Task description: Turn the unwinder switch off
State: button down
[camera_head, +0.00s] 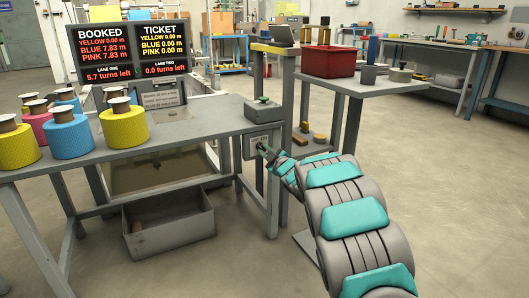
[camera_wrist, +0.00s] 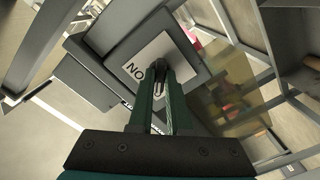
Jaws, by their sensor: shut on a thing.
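The unwinder switch is a grey box with a pale plate (camera_head: 257,139), fixed at the near right corner of the grey table, below its top. In the wrist view the white switch plate (camera_wrist: 151,55) carries the word ON, seen upside down at its left. My gripper (camera_head: 264,149) reaches the plate from the lower right. In the wrist view my gripper (camera_wrist: 159,72) has its dark green fingers closed together at the plate, shut on the switch lever. The fingers hide most of the lever, so its exact position cannot be told.
The grey table (camera_head: 185,132) holds yellow, blue and pink rolls and a small box with a green knob (camera_head: 263,100). A grey bin (camera_head: 168,222) lies beneath. A board (camera_head: 131,50) shows BOOKED and TICKET counts. A side table with a red bin (camera_head: 328,61) stands behind. The floor at right is clear.

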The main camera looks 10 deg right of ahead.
jog(key=c, duration=0.9)
grip_release()
jog(key=shift+o, duration=0.2)
jog(key=shift+s, duration=0.1)
jog(key=v, duration=0.7)
jog(key=shift+s+p, duration=0.3)
jog(key=shift+p, duration=0.15)
jog(key=shift+d, duration=0.15)
